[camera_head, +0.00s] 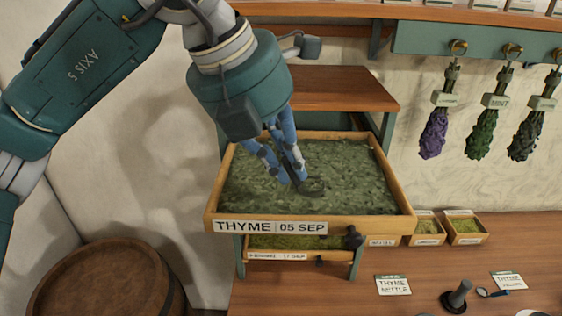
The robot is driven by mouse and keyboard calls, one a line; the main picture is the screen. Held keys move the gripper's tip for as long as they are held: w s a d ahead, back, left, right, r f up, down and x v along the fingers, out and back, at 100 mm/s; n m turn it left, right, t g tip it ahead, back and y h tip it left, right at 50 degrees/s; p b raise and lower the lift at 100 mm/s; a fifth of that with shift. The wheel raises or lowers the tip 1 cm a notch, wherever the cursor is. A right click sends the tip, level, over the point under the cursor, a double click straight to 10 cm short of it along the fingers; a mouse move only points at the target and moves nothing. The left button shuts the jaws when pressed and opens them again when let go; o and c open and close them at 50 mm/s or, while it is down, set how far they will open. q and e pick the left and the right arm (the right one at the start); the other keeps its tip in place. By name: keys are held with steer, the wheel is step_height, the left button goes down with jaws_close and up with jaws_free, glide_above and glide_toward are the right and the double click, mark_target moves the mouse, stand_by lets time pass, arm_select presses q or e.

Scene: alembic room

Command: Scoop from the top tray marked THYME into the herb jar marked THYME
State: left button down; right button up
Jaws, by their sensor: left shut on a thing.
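The top tray (312,228) is a wooden-rimmed drying tray labelled THYME, 05 SEP, filled with green dried herb (350,175). My left gripper (298,180) points down over the middle of the tray, its blue fingers shut on a small dark scoop (314,191). The scoop is at the herb surface; how deep it sits is hard to tell. The fingers hide most of its handle. My right gripper is not in view. No jar marked THYME can be made out.
A second tray (290,256) sits below the top one. Small herb boxes (466,238), cards (393,285) and a dark pestle-like object (459,294) stand on the wooden counter. Herb bundles (434,134) hang at right. A barrel (105,280) stands lower left. A shelf edge (400,12) crosses the top.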

arm_select(q)
steer(key=shift+d, duration=0.7)
steer(key=shift+r, duration=0.25)
step_height(320, 180, up, 4)
steer(key=p, duration=0.3)
steer(key=shift+r, duration=0.25)
steer(key=shift+r+p, duration=0.4)
steer(key=shift+r, duration=0.1)
steer(key=shift+a, duration=0.1)
